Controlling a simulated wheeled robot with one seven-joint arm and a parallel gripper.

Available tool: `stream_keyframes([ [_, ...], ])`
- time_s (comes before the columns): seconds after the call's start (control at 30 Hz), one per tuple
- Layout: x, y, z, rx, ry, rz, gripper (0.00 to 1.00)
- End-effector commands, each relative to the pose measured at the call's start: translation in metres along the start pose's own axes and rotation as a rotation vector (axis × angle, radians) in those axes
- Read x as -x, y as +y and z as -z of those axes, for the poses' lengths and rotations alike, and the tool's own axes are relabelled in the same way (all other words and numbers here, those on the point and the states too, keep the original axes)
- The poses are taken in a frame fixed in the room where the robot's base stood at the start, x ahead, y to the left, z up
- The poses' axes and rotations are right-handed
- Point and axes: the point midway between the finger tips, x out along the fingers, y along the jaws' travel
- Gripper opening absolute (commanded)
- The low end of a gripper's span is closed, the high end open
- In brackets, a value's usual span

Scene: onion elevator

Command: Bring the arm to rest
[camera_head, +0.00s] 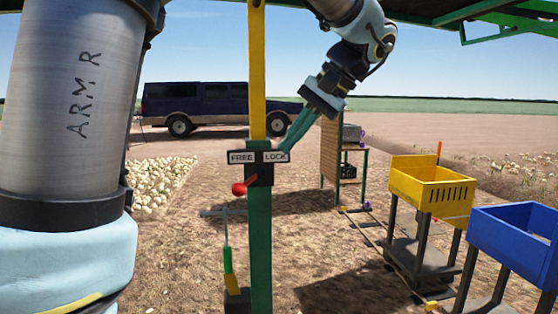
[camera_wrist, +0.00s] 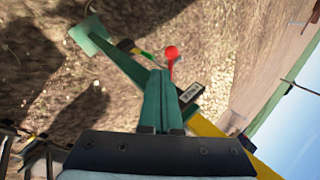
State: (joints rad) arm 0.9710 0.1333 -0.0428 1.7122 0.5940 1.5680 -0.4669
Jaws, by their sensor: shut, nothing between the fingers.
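My gripper (camera_head: 285,144) is shut and empty, its two teal fingers together and pointing down and left. In the head view its tips overlap the right end of the FREE/LOCK sign (camera_head: 241,157); I cannot tell whether they touch it. In the wrist view the shut fingers (camera_wrist: 160,82) reach up the middle, with the sign (camera_wrist: 190,93) just right of them. A lever with a red handle (camera_head: 240,188) sticks out to the left below the sign, on the FREE side. The red knob also shows in the wrist view (camera_wrist: 171,52), beyond the fingertips.
The post is yellow above (camera_head: 257,75) and green below (camera_head: 260,250). A tool with a green and yellow handle (camera_head: 228,268) hangs left of it. A yellow bin (camera_head: 430,187) and a blue bin (camera_head: 515,238) stand right. A shelf (camera_head: 345,165), onions (camera_head: 155,182) and a van (camera_head: 215,103) are behind.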

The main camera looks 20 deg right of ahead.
Motion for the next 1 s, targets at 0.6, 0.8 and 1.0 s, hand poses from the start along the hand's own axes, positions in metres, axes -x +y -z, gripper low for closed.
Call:
stream_keyframes([
  [0.6, -0.203, 0.003, -0.06, 0.144, -0.103, -0.419, 0.0],
  [0.8, -0.279, 0.009, -0.116, 0.377, -0.075, -0.563, 0.0],
  [1.0, -0.311, 0.011, -0.149, 0.532, -0.046, -0.591, 0.0],
])
